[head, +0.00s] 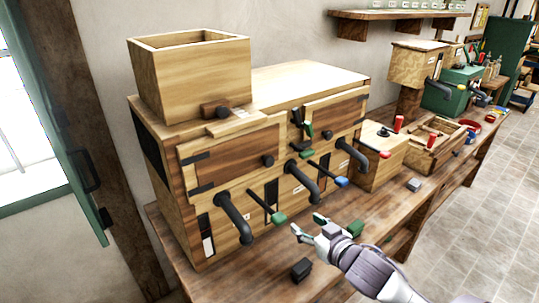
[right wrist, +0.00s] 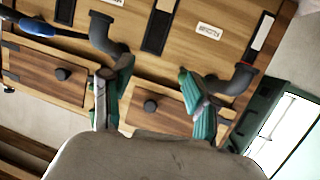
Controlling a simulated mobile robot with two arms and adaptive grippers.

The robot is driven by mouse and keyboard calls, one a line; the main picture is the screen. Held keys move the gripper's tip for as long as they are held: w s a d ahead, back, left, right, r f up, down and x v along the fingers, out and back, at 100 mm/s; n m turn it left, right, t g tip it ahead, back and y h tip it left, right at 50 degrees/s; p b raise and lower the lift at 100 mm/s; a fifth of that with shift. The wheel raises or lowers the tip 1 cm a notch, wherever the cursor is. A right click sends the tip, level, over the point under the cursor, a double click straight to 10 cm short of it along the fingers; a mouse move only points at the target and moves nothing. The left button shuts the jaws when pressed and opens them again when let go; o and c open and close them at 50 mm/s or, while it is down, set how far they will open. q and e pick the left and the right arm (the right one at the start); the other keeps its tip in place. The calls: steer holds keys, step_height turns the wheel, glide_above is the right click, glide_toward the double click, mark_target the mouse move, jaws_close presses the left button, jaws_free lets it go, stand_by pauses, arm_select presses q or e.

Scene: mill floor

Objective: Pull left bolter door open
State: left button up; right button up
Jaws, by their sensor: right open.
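The bolter (head: 318,82) is a pale wooden cabinet on a workbench. Its left door (head: 225,155) is a brown panel with black hinges on its left side and a black knob (head: 267,160) near its right edge; it looks shut. The right wrist view, turned over, also shows a door (right wrist: 172,112) and a dark knob (right wrist: 150,107) between the fingers. My right gripper (head: 307,224) is open and empty, below and in front of the door, apart from the knob. Its green-padded fingers also show in the right wrist view (right wrist: 156,70). My left gripper is out of view.
Black curved pipes (head: 234,218) and levers with green (head: 279,217) and blue (head: 341,181) ends stick out below the doors. A right door (head: 335,112) sits beside the left one. A small black block (head: 301,270) lies on the workbench (head: 250,268). A hopper (head: 195,80) stands on top.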

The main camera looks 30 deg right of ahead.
mark_target(271, 163)
steer(key=w+r+n+t+y, duration=0.2)
steer(key=w+r+t+y, duration=0.1)
steer(key=r, duration=0.8)
steer(key=shift+m, duration=0.3)
steer(key=w+p, duration=0.1)
steer(key=w, duration=0.3)
steer(key=w+p, duration=0.1)
steer(key=w, duration=0.4)
steer(key=w+a+p, duration=0.1)
steer(key=w, duration=0.4)
steer(key=shift+f, duration=0.35)
steer(key=shift+s, duration=0.1)
jaws_close()
